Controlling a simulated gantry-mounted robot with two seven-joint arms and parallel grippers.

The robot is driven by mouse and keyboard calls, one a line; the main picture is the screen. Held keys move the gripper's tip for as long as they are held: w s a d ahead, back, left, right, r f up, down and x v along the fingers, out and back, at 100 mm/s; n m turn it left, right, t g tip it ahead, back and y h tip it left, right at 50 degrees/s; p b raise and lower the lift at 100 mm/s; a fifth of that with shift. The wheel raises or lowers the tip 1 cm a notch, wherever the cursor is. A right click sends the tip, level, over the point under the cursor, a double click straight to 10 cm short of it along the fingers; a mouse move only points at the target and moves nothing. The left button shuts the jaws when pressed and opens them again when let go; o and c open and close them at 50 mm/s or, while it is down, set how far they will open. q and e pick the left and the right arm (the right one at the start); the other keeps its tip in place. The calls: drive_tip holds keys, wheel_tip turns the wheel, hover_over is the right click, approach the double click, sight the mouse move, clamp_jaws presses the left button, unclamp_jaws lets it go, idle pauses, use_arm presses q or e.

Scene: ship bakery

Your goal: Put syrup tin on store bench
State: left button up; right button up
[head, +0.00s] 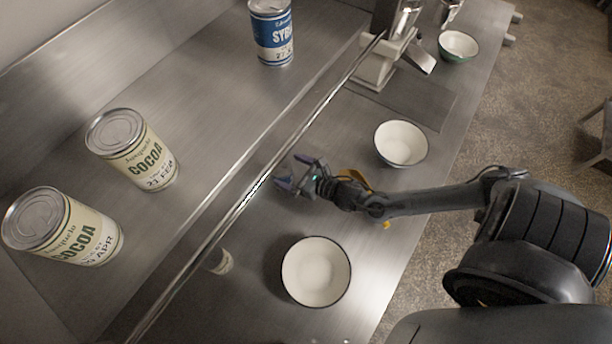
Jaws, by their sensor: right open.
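The syrup tin (273,36), blue and white with a metal lid, stands upright on the raised steel shelf (215,75) at the top of the head view. The steel bench (330,215) runs below the shelf's railed edge. My right gripper (284,175) is open and empty over the bench, close to the rail and well apart from the syrup tin. My left gripper is not in view.
Two cocoa tins (133,150) (62,227) stand on the shelf at left. White bowls (316,271) (401,143) flank my right gripper on the bench. A metal rail (258,182) edges the shelf. A green bowl (458,46) and a metal-and-white device (380,62) stand farther back.

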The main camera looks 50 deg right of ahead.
drive_tip(key=s+a+r+m+g, duration=0.1)
drive_tip(key=s+a+m+g, duration=0.2)
drive_tip(key=m, duration=0.8)
drive_tip(key=s+a+r+m+g, duration=0.1)
drive_tip(key=s+a+m+g, duration=0.2)
drive_tip(key=s+m, duration=0.5)
drive_tip(key=s+a+r+m+g+h, duration=0.1)
drive_tip(key=s+m+g, duration=0.4)
drive_tip(key=m, duration=1.1)
drive_tip(key=shift+s+a+r, duration=0.5)
drive_tip(key=shift+a+r, duration=0.05)
drive_tip(key=shift+a, duration=0.7)
wheel_tip(320, 180, up, 13)
drive_tip(key=p, duration=1.3)
drive_tip(key=shift+r, duration=0.15)
